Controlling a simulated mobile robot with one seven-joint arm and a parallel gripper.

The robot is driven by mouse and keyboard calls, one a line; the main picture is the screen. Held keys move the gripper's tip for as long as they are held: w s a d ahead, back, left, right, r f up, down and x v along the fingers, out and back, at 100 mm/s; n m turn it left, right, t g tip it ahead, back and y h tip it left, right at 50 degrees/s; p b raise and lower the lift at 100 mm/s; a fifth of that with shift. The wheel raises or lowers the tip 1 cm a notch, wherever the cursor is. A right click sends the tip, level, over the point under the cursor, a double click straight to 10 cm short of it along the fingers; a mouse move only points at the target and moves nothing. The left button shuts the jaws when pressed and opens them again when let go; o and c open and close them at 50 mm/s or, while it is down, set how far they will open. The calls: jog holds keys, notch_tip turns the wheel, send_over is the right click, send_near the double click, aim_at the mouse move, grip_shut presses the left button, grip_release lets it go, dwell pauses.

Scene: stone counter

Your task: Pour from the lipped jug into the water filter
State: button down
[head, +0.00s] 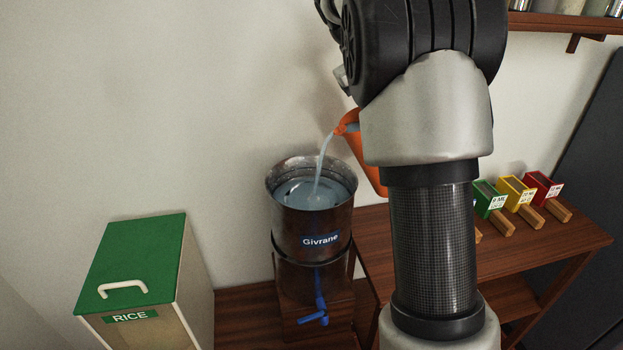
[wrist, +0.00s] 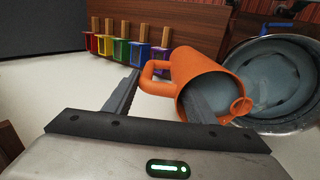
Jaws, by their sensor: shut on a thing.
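The orange lipped jug (head: 364,150) is tilted to the left, high above the water filter (head: 311,222), a metal drum labelled "Givrane" with a blue tap (head: 319,312). A stream of water runs from the jug's lip into the filter's open top, where water stands. In the wrist view my gripper (wrist: 165,82) is shut on the jug (wrist: 205,75), with fingers either side of its handle; the exact contact is unclear. The filter's open top (wrist: 232,52) lies to the right there. In the head view my arm hides the gripper and part of the jug.
A rice bin (head: 140,262) with a green lid stands at left. Several coloured scoop-like boxes with wooden handles, including a green one (head: 491,199), a yellow one (head: 515,192) and a red one (head: 542,187), sit on the wooden shelf (head: 530,247) at right.

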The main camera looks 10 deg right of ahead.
jog(key=shift+r, duration=0.2)
jog(key=shift+a+r+h, duration=0.1)
jog(key=shift+a+h, duration=0.2)
jog(key=shift+a, duration=0.1)
jog(key=shift+a+r+h, duration=0.2)
jog(key=shift+a+h, duration=0.05)
jog(key=shift+h, duration=0.05)
jog(key=shift+a, duration=0.1)
jog(key=shift+a+r, duration=0.15)
jog(key=shift+a, duration=0.05)
jog(key=shift+h, duration=0.3)
jog(key=shift+a+r, duration=0.1)
jog(key=shift+a, duration=0.15)
